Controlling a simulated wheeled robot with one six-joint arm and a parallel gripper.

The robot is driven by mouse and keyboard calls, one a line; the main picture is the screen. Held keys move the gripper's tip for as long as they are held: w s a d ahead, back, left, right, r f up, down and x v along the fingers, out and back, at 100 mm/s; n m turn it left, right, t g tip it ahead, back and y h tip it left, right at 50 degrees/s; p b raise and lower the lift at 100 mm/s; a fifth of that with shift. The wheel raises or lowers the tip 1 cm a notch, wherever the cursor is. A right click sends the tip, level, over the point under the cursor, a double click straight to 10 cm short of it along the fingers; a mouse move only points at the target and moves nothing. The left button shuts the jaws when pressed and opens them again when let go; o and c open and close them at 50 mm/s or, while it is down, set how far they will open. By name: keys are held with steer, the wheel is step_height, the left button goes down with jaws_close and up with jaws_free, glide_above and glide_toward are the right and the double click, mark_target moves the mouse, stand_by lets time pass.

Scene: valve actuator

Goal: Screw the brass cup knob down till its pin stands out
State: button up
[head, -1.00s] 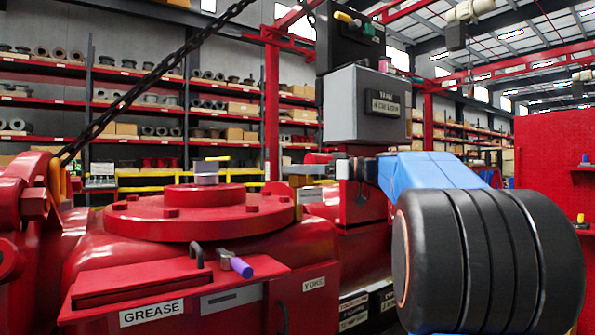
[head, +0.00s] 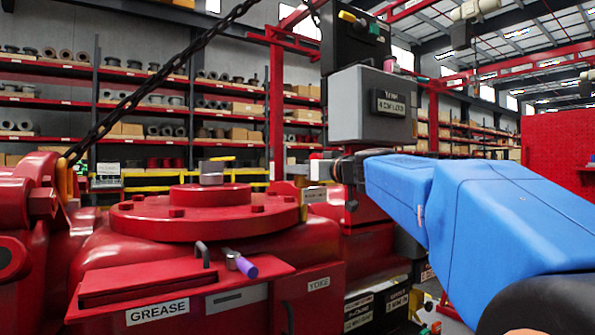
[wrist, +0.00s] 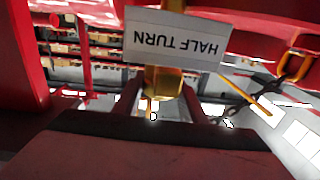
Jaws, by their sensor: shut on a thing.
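In the wrist view the brass cup knob (wrist: 163,84) stands between the two dark fingers of my gripper (wrist: 161,99), which is shut on it. A white plate reading HALF TURN (wrist: 178,40), upside down in this view, is close behind and partly covers the brass. I cannot make out the knob's pin. In the head view my blue arm reaches in from the right, and its dark wrist end is beside the red actuator (head: 205,215). A small brass piece (head: 302,182) shows left of the wrist there; the fingers are too small to make out.
A grey box (head: 372,105) hangs just above my wrist. A chain (head: 150,80) slants across the upper left. A purple-handled lever (head: 245,266) and a GREASE-labelled ledge (head: 157,311) are at the front. Red surfaces crowd the gripper in the wrist view.

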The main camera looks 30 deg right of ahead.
steer(key=shift+f+m+g+h, duration=0.2)
steer(key=shift+m+h, duration=0.45)
steer(key=shift+h, duration=0.35)
steer(key=shift+f+m+g+h, duration=0.1)
steer(key=shift+f+m+h, duration=0.1)
steer(key=shift+m+h, duration=0.65)
steer(key=shift+h, duration=0.45)
steer(key=shift+r+h, duration=0.1)
steer(key=shift+h, duration=0.3)
steer(key=shift+r+m, duration=0.3)
steer(key=shift+r, duration=0.1)
steer(key=o, duration=1.1)
steer(key=shift+c, duration=0.2)
steer(key=v, duration=1.7)
steer(key=shift+s+f, duration=0.2)
steer(key=shift+f, duration=0.05)
steer(key=shift+a, duration=0.15)
